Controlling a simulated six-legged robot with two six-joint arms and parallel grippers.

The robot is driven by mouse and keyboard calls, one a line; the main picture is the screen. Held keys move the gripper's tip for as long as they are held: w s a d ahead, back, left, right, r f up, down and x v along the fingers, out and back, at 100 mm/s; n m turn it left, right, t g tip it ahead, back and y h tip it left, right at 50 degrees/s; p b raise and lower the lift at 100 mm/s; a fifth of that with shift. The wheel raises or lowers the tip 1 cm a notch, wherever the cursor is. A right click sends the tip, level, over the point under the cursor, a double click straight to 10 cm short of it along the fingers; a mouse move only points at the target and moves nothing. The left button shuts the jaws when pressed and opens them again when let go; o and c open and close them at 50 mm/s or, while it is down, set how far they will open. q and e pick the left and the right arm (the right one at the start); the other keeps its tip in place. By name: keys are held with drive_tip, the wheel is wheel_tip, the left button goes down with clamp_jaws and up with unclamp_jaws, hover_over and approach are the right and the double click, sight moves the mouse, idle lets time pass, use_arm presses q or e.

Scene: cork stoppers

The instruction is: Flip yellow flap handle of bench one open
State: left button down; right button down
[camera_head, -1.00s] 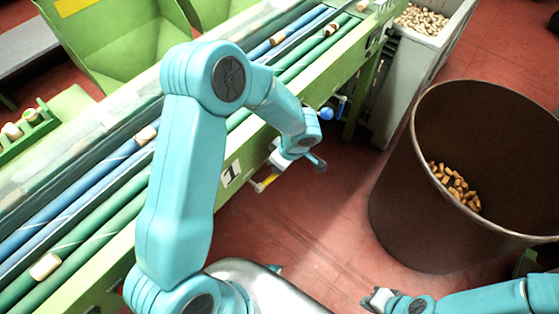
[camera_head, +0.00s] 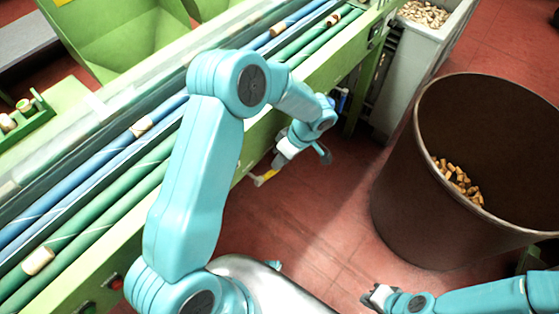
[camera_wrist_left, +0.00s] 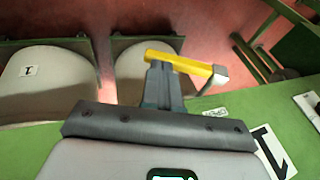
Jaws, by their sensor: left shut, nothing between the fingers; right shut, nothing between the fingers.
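The yellow flap handle (camera_head: 265,177) sticks out from the green side of bench one (camera_head: 255,145), just below my left gripper (camera_head: 279,160). In the left wrist view the yellow handle (camera_wrist_left: 180,63) lies crosswise at the tips of my left gripper (camera_wrist_left: 160,68), with a pale metal end piece at its right. The fingers are shut and empty and overlap the handle; I cannot tell if they touch it. A number 1 label (camera_wrist_left: 270,150) shows on the bench at lower right. My right gripper (camera_head: 377,297) is shut and empty, low over the red floor.
A brown bin (camera_head: 405,210) with corks stands to the right. A grey crate of corks (camera_head: 440,45) is behind it. Rollers (camera_head: 110,165) carrying several corks run along the bench. Two pale containers (camera_wrist_left: 45,85) show in the wrist view. Red floor between bench and bin is open.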

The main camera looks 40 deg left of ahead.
use_arm(q)
drive_tip(key=shift+s+f+b, duration=0.15)
drive_tip(key=shift+f+b, duration=1.8)
drive_tip(key=shift+b, duration=0.7)
drive_tip(key=shift+s+f+g+b, duration=0.25)
drive_tip(key=shift+f+g+b, duration=0.2)
drive_tip(key=shift+g, duration=0.35)
drive_tip(key=shift+s+f, duration=0.25)
drive_tip(key=shift+f, duration=0.1)
drive_tip(key=s+f+g+b, duration=0.1)
drive_tip(key=s+g+b, duration=0.1)
drive_tip(key=shift+s+a+f+m+g+y, duration=0.1)
drive_tip(key=shift+a+f+m+g+y, duration=0.05)
drive_tip(key=shift+f+m+g+y, duration=0.2)
drive_tip(key=shift+s, duration=0.1)
drive_tip(key=shift+f, duration=0.1)
